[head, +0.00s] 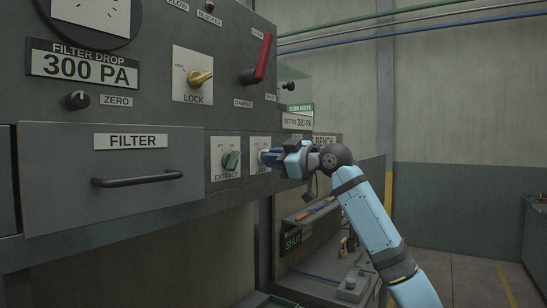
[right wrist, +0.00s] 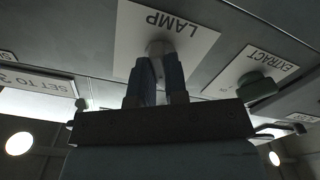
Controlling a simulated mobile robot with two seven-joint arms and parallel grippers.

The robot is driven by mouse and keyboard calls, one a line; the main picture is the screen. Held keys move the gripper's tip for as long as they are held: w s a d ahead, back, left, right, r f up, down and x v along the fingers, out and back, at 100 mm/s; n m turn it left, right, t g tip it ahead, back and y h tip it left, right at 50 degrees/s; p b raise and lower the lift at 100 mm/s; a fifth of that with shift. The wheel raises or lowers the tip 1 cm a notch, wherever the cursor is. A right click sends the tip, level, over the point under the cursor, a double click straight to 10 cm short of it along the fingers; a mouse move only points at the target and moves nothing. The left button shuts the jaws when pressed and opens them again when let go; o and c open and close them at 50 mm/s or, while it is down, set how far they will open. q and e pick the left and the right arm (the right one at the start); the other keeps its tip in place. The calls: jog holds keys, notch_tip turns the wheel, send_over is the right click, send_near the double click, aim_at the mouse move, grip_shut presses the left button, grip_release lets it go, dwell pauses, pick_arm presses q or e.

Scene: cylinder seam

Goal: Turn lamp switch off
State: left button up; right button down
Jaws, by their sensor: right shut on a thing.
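The lamp switch plate (head: 259,143) sits on the grey cabinet front, right of the extract switch. In the right wrist view the plate reads LAMP (right wrist: 165,21), upside down. My right gripper (head: 268,157) reaches the lamp switch from the right. In the wrist view its two fingers (right wrist: 158,75) are shut on the round pale lamp knob (right wrist: 159,47). The fingers hide most of the knob, so I cannot tell its setting. My left gripper is not in view.
The yellow lock knob (head: 200,78) and red damper lever (head: 263,58) are above. The filter drawer handle (head: 137,179) sticks out at left. A shelf with tools (head: 318,213) lies below right.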

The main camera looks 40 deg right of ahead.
dwell(0.4)
jog(key=c, duration=1.1)
grip_release()
jog(key=shift+c, duration=0.2)
jog(key=shift+s, duration=0.1)
jog(key=b+v, duration=0.3)
jog(key=v, duration=1)
jog(key=shift+s, duration=0.35)
jog(key=shift+d, duration=0.15)
